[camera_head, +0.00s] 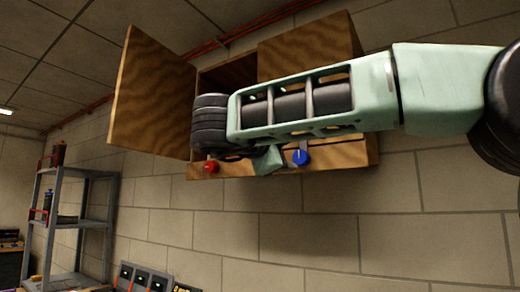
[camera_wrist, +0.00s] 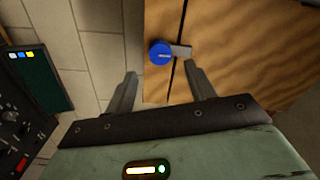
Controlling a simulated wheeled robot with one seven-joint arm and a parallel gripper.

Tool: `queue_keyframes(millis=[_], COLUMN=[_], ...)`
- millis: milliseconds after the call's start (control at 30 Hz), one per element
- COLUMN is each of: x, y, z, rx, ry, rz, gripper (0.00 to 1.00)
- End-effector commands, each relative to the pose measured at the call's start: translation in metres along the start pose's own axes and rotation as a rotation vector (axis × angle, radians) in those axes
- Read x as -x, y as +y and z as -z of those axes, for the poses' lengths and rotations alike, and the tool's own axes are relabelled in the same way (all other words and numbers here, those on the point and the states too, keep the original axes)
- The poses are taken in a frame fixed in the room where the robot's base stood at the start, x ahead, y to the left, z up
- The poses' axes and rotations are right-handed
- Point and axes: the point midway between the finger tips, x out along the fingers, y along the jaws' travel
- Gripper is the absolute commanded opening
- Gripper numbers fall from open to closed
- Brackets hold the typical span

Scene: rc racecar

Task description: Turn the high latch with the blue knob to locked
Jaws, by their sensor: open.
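The blue knob (camera_head: 301,157) is on the lower front rail of a wall-mounted wooden cabinet (camera_head: 305,42), below its closed right door. In the wrist view, the blue knob (camera_wrist: 159,53) sits on the wood strip, and a short grey latch bar (camera_wrist: 181,51) reaches right from it across the dark gap onto the edge of the door panel (camera_wrist: 235,50). My gripper (camera_wrist: 160,72) is open and empty, its fingers spread to either side of the knob in the picture. Contact with the knob is not visible.
A red knob (camera_head: 211,167) is on the same rail, further left. The cabinet's left door (camera_head: 150,95) swings wide open. A grey shelf (camera_head: 80,222) stands at the far left. A dark panel with a green screen (camera_wrist: 42,78) shows at left in the wrist view.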

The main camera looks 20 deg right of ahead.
Motion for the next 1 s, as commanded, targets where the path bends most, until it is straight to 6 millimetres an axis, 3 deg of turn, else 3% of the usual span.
queue_keyframes(millis=[200,433,633,1000], x=[0.052,0.09,0.102,0.102], y=[0.002,0.001,0.001,0.0], z=[-0.002,-0.002,0.0,0.0], rx=[0.0,0.002,0.002,0.002], ry=[-0.006,-0.003,-0.001,0.0], rz=[0.001,0.0,0.0,-0.001], gripper=[0.55,0.55,0.55,0.55])
